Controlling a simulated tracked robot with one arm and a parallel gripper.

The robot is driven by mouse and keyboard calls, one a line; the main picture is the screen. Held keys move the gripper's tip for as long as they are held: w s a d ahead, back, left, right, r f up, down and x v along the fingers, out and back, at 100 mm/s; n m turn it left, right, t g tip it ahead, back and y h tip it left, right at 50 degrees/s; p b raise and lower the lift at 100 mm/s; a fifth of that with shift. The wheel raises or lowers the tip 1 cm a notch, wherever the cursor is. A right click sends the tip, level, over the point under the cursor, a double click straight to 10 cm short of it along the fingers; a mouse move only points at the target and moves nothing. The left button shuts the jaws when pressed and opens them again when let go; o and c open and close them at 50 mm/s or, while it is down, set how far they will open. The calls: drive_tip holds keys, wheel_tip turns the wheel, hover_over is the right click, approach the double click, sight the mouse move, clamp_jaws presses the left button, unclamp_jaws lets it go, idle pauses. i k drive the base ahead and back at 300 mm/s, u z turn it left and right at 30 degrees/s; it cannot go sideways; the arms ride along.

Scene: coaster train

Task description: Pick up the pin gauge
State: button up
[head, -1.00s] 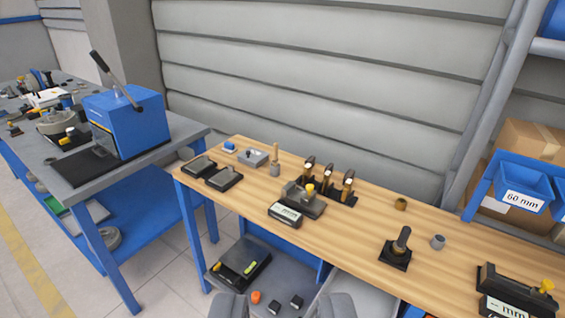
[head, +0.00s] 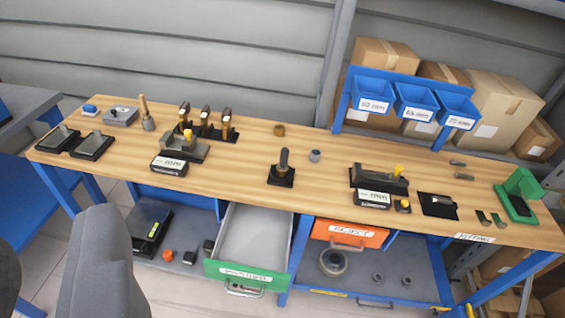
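A dark upright pin with a thick grip (head: 283,160) stands on a square black base (head: 281,177) in the middle of the wooden bench. It looks most like the pin gauge, but I cannot read any label on it. Two small grey pins (head: 464,176) also lie at the right part of the bench. My gripper (head: 52,228) shows at the lower left as two grey fingers set apart, open and empty. It is in front of the bench's left end, well away from the upright pin.
The wooden bench (head: 235,185) also bears display gauges (head: 378,198), a green stand (head: 518,195) and a small grey ring (head: 315,156). A green-fronted drawer (head: 245,275) stands open below, beside an orange one (head: 350,234). Blue bins (head: 413,102) stand behind.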

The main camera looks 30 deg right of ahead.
sight(282, 165)
drive_tip(key=k, duration=0.65)
drive_tip(key=z, duration=0.65)
drive_tip(key=i, duration=1.55)
drive_tip(key=u, duration=0.1)
